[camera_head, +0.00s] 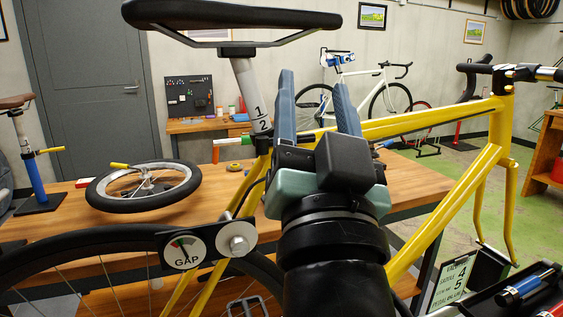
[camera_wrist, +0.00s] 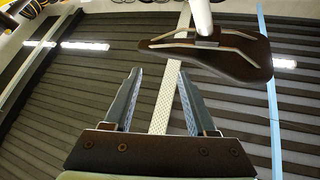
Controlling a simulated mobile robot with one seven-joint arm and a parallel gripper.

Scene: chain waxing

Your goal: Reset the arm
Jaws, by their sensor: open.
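My gripper (camera_head: 316,90) is in the middle of the head view, pointing up and away, with its two blue-grey fingers spread apart and nothing between them. It stands just right of the seat post (camera_head: 245,85) and in front of the yellow bicycle frame (camera_head: 420,120). The wrist view also shows my gripper (camera_wrist: 160,85) open and empty. The black saddle (camera_head: 230,14) is above and left of the fingers. In the wrist view the saddle (camera_wrist: 245,62) is at the upper right, beyond the right fingertip. My arm hides part of the frame and the table.
A wooden table (camera_head: 415,180) bears a small loose wheel (camera_head: 143,186) at left. A round GAP gauge (camera_head: 186,251) sits near the rear wheel. A dark tray (camera_head: 500,300) with tools is at the lower right. Green floor (camera_head: 520,210) lies open behind the frame.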

